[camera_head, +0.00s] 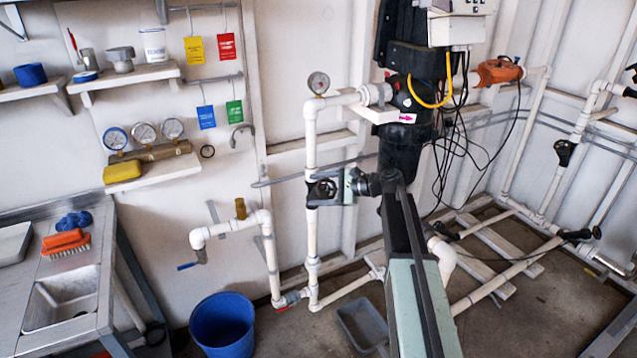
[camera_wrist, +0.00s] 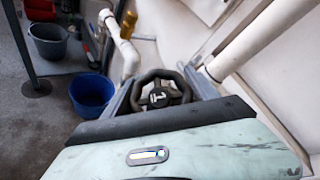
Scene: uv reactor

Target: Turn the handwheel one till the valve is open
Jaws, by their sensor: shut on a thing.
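A black handwheel (camera_head: 322,190) sits on the white vertical pipe below the gauge in the head view. In the wrist view the handwheel (camera_wrist: 158,75) shows as a dark ring with a pale mark on its hub. My gripper (camera_head: 343,187) reaches it from the right in the head view. In the wrist view my gripper (camera_wrist: 160,90) has one finger on each side of the wheel, shut on its rim. The wheel's lower part is hidden by my gripper body in the wrist view. The valve's inner state cannot be seen.
A blue bucket (camera_head: 223,325) and a grey tray (camera_head: 362,326) stand on the floor below. A white pipe with a blue lever (camera_head: 187,266) is to the left. The black reactor column (camera_head: 402,150) with hanging cables stands close behind my arm. A sink bench (camera_head: 65,300) is at far left.

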